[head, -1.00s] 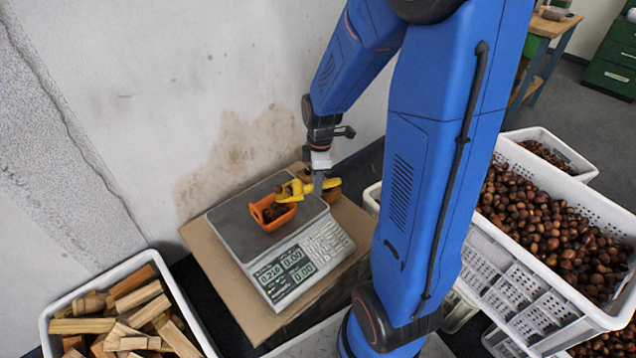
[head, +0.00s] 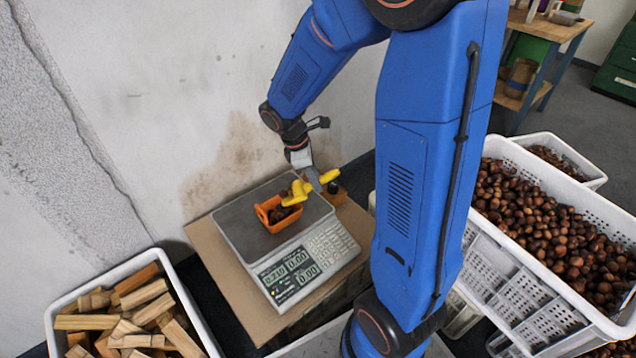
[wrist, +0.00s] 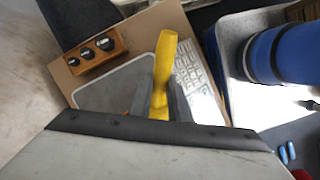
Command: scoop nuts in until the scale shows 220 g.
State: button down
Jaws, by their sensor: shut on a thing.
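My gripper (head: 313,179) is shut on a yellow scoop (head: 297,192), whose yellow handle also shows in the wrist view (wrist: 164,55). The scoop's front end is tilted down over the right rim of an orange tub (head: 279,224); I cannot tell whether they touch. Brown nuts (head: 283,211) lie in the tub. The tub stands on the grey pan of the scale (head: 240,220). The scale's lit display (head: 287,270) shows small digits, which look like about 0.21 in one field, but the last digit is unclear. The scoop's inside is hidden.
A white crate of nuts (head: 492,152) stands at the right, with a smaller one (head: 592,176) behind it. A crate of split wood (head: 196,313) is at lower left. A wooden block with weights (wrist: 75,66) sits beside the pan on the cardboard (head: 215,262). A wall rises behind.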

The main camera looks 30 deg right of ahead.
jog(key=shift+w+a+r+g+h, duration=0.2)
jog(key=shift+a+r+g+h, duration=0.05)
jog(key=shift+a+r+h, duration=0.25)
jog(key=shift+w+a+r+g+h, duration=0.25)
jog(key=shift+a+r+h, duration=0.2)
jog(key=shift+h, duration=0.15)
jog(key=shift+w+a+r+h, duration=0.2)
jog(key=shift+a+r+h, duration=0.25)
jog(key=shift+a+h, duration=0.15)
jog(key=shift+s+d+f+y, duration=0.2)
jog(key=shift+d+f+y, duration=0.05)
jog(key=shift+d+y, duration=0.2)
jog(key=shift+s+d+f+y, duration=0.25)
jog(key=shift+d+y, duration=0.1)
jog(key=shift+d, duration=0.1)
jog(key=shift+s+d+f+t+y, duration=0.25)
jog(key=shift+d+f+t+y, duration=0.25)
jog(key=shift+d+f+y, duration=0.3)
jog(key=shift+s+d+f+t+y, duration=0.15)
jog(key=shift+d+f+t+y, duration=0.15)
jog(key=shift+f+y, duration=0.35)
jog(key=shift+s+d+f+t+y, duration=0.2)
jog(key=shift+d+f+y, duration=0.15)
jog(key=shift+f+y, duration=0.3)
jog(key=shift+s+d+t+y, duration=0.1)
jog(key=shift+d+t+y, duration=0.2)
jog(key=shift+y, duration=0.4)
jog(key=shift+s+d+t+y, duration=0.15)
jog(key=shift+t+y, duration=0.15)
jog(key=shift+y, duration=0.4)
